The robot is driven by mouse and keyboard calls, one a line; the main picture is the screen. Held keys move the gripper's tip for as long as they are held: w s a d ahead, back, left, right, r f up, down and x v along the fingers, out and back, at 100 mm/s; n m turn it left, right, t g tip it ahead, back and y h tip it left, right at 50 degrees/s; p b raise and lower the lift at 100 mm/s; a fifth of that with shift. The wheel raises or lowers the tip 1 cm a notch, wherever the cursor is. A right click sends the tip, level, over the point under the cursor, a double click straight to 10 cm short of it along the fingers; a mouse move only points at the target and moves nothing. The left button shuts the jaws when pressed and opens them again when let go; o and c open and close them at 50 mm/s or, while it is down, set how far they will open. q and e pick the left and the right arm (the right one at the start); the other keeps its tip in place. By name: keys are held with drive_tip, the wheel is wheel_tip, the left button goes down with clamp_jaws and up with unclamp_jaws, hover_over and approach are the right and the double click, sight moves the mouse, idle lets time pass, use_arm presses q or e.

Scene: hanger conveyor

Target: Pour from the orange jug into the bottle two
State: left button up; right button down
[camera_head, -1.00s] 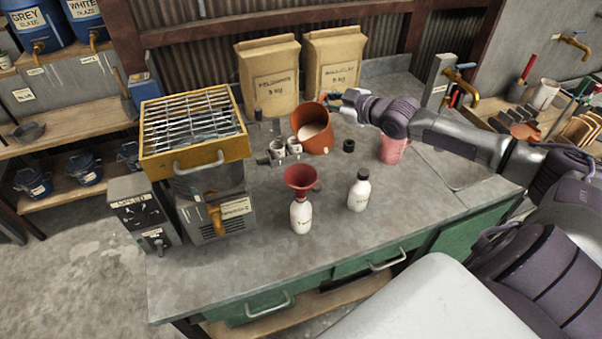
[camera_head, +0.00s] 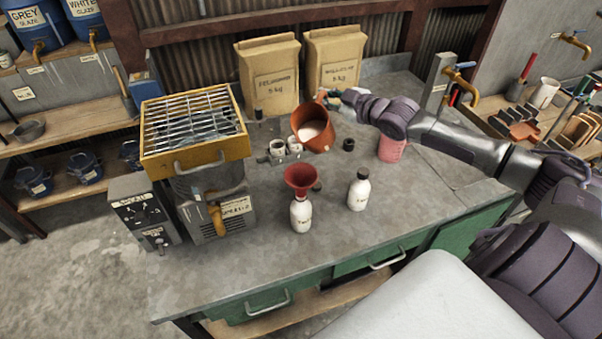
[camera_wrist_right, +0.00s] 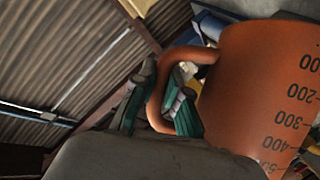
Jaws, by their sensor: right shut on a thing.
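The orange jug (camera_head: 309,121) is tilted above the back of the bench, its mouth toward the camera, with pale liquid inside. My right gripper (camera_head: 335,97) is shut on its handle. In the right wrist view the gripper (camera_wrist_right: 160,108) closes around the handle, and the jug (camera_wrist_right: 262,95) shows dark volume marks. A white bottle (camera_head: 301,216) with a red funnel (camera_head: 302,177) in its neck stands upright on the bench, in front of the jug; its label is small but seems to read two. My left gripper is not in view.
A second white bottle (camera_head: 359,193) with a dark cap stands to the right. A pink cup (camera_head: 391,148) and small white jars (camera_head: 278,149) are near the jug. A yellow-framed grate box (camera_head: 195,125) is at left; the bench front is clear.

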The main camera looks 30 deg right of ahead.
sight(320, 104)
drive_tip(key=shift+a+r+n, duration=0.1)
drive_tip(key=shift+r+n, duration=0.2)
drive_tip(key=shift+r, duration=0.1)
drive_tip(key=shift+s+a+r+n+t, duration=0.25)
drive_tip(key=shift+r+n+t, duration=0.15)
drive_tip(key=shift+n+t, duration=0.25)
idle(1.2)
drive_tip(key=shift+s+a+r+n+t, duration=0.25)
drive_tip(key=shift+a+n+t, duration=0.15)
drive_tip(key=shift+n, duration=0.45)
idle(0.8)
drive_tip(key=shift+s+a+n+t+b, duration=0.35)
drive_tip(key=shift+a+n+b, duration=0.25)
drive_tip(key=shift+n+b, duration=0.2)
idle(0.9)
drive_tip(key=shift+s+a+f+n+t+b, duration=0.15)
drive_tip(key=shift+s+a+n+t+b, duration=0.15)
drive_tip(key=shift+a+n+b, duration=0.25)
drive_tip(key=shift+s+a+f+n+t+b, duration=0.1)
drive_tip(key=shift+s+a+n+t+b, duration=0.15)
drive_tip(key=shift+a+n+b, duration=0.25)
idle(1.3)
